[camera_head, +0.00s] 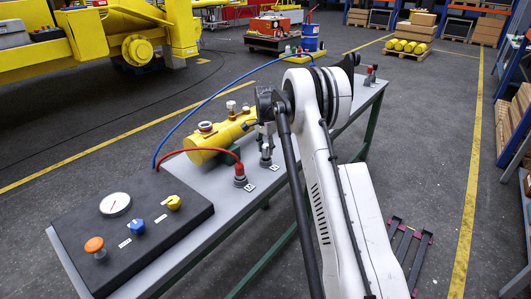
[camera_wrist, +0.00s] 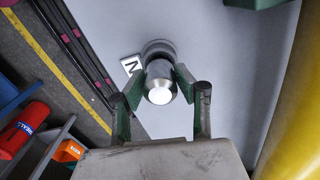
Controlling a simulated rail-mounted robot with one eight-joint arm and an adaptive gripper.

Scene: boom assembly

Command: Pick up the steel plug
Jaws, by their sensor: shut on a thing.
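The steel plug (camera_wrist: 160,88) is a short silver cylinder with a bright round end in the wrist view. My gripper (camera_wrist: 161,80) has its two green-tipped fingers on either side of the plug, shut on it. A grey round base (camera_wrist: 158,47) shows right behind the plug on the bench, beside a white letter label (camera_wrist: 131,65). I cannot tell whether the plug still sits in this base. In the head view my gripper (camera_head: 266,133) is low over the bench, above a dark fitting, and the plug is hard to make out there.
A yellow cylinder (camera_head: 210,143) lies on the grey bench (camera_head: 207,181) left of my gripper. A red hose (camera_head: 200,150) runs to a red-topped fitting (camera_head: 240,175) close by, and a blue hose (camera_head: 190,110) arches behind. A control panel (camera_head: 135,228) stands at the near end.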

